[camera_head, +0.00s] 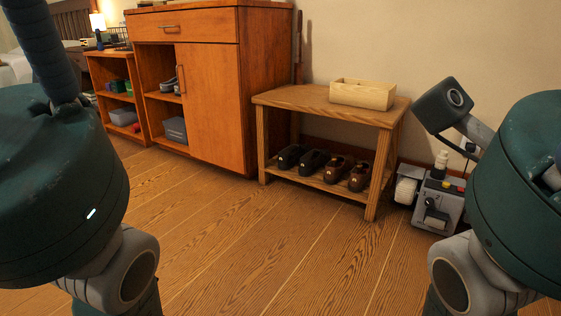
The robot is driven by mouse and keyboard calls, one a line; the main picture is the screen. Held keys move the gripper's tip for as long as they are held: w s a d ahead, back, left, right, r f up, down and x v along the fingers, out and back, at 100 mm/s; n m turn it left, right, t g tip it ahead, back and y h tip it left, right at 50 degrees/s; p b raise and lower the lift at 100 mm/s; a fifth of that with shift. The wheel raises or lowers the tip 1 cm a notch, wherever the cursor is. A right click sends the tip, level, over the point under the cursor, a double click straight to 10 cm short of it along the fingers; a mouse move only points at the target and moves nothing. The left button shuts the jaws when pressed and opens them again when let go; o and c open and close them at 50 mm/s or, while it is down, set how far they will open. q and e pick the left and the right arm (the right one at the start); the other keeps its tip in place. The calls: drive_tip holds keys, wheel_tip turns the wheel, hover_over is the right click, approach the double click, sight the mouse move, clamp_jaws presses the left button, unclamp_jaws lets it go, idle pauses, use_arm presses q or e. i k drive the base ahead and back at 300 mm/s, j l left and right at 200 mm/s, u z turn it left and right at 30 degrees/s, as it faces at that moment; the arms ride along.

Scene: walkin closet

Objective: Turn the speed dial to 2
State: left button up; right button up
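A small grey machine (437,206) stands on the floor at the right, just right of the wooden bench. It has a white roller-like part on its left side, a white bottle-like part on top, and small yellow and red spots near its top edge. A small dark knob-like part (430,202) shows on its front; I cannot tell whether it is the speed dial, and no numbers are readable. My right arm partly covers the machine's right side.
A wooden bench (292,97) holds an open wooden box (362,94), with several dark shoes (332,166) on its lower shelf. A wooden cabinet (213,100) and a lower shelf unit (97,72) stand to the left. The plank floor (270,240) in front is clear.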

sight(429, 202)
drive_tip(key=z, duration=0.95)
